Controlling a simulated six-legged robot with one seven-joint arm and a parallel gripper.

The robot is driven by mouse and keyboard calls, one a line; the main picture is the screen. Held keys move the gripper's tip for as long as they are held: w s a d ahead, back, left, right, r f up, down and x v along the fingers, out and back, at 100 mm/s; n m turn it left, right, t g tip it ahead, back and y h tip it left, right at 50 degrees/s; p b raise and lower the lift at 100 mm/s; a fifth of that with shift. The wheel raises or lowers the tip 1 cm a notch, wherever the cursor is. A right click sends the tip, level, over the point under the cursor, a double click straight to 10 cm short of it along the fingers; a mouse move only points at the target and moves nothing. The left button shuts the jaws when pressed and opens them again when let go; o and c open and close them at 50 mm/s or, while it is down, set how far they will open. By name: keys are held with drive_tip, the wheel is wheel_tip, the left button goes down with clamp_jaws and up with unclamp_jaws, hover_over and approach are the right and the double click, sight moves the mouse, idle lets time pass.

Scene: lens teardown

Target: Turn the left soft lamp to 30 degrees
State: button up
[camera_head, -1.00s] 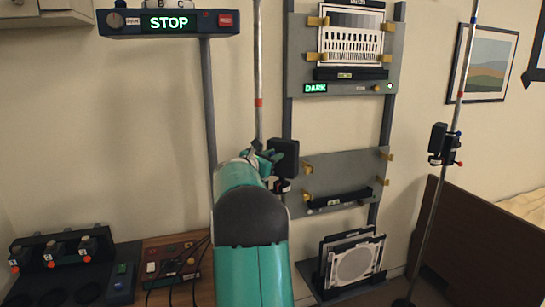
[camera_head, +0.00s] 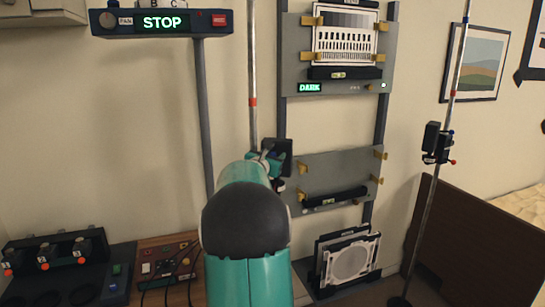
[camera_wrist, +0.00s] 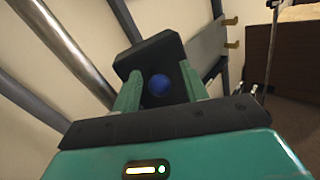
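The left soft lamp (camera_head: 281,152) is a dark box-shaped head on the left upright pole (camera_head: 253,92). In the wrist view the lamp (camera_wrist: 150,52) is tilted, with a round blue knob (camera_wrist: 160,85) facing me. My gripper (camera_wrist: 161,88) has its two green fingers on either side of this knob, with visible gaps. It is open, and I cannot tell how deep the knob sits between the fingertips. In the head view my gripper (camera_head: 266,161) is at the lamp's left side, and my arm hides part of the pole and mount.
A second lamp (camera_head: 437,142) is on the right pole (camera_head: 440,190). A grey panel rack (camera_head: 345,175) stands close behind the left lamp. A STOP display box (camera_head: 163,22) is at upper left. A control board (camera_head: 167,262) with cables is below, left of my arm.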

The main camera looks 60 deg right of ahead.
drive_tip(key=shift+w+f, duration=0.1)
drive_tip(key=a, duration=1.3)
drive_tip(key=shift+s+a, duration=0.35)
